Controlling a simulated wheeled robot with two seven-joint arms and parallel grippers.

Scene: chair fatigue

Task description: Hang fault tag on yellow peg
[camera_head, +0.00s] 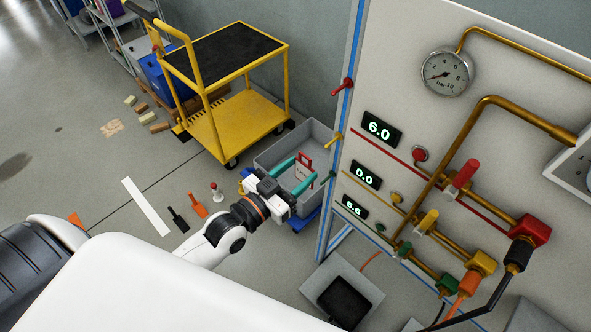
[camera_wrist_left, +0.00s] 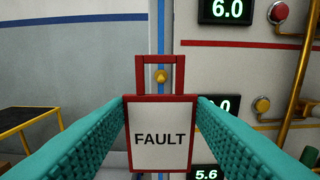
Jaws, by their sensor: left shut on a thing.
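The fault tag (camera_wrist_left: 161,133) is a white plate marked FAULT, with a red border and a red open handle on top. My left gripper (camera_head: 304,170) is shut on it, with teal fingers on its two side edges. The tag is upright, and its red handle (camera_head: 306,158) also shows in the head view. The yellow peg (camera_head: 333,138) sticks out from the panel's left edge post. In the left wrist view the yellow peg (camera_wrist_left: 161,76) appears inside the handle's opening. In the head view, the tag looks apart from the peg. My right gripper is out of view.
A red peg (camera_head: 343,87) is above and a green peg (camera_head: 328,177) below on the same post. A grey crate (camera_head: 268,156) is behind my gripper. A yellow cart (camera_head: 235,121) stands farther back. The panel (camera_head: 398,40) with pipes and valves fills the right.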

